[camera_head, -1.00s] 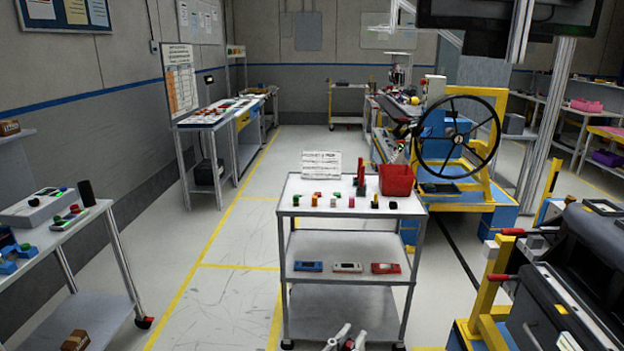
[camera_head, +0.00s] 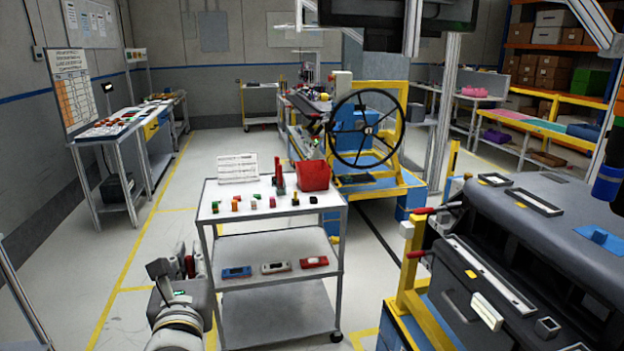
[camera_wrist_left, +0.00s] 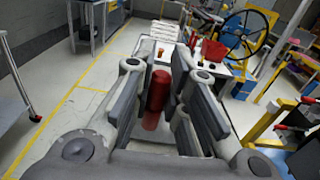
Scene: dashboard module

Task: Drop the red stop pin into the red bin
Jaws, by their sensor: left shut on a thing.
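My left gripper (camera_head: 187,268) is shut on the red stop pin (camera_head: 190,266), left of the cart in the head view. In the left wrist view the pin (camera_wrist_left: 156,97) is a red cylinder standing upright between the fingers (camera_wrist_left: 158,90). The red bin (camera_head: 313,176) is an open box at the back right corner of the cart's top shelf. It also shows in the left wrist view (camera_wrist_left: 214,50), ahead and to the right, well apart from the gripper. My right gripper is not in view.
The cart's white top (camera_head: 222,212) holds several small coloured pieces, a sign (camera_head: 238,168) and a tall red piece (camera_head: 280,178). A steering wheel stand (camera_head: 366,128) is behind the bin. A dark dashboard module (camera_head: 530,240) fills the right. The floor left of the cart is clear.

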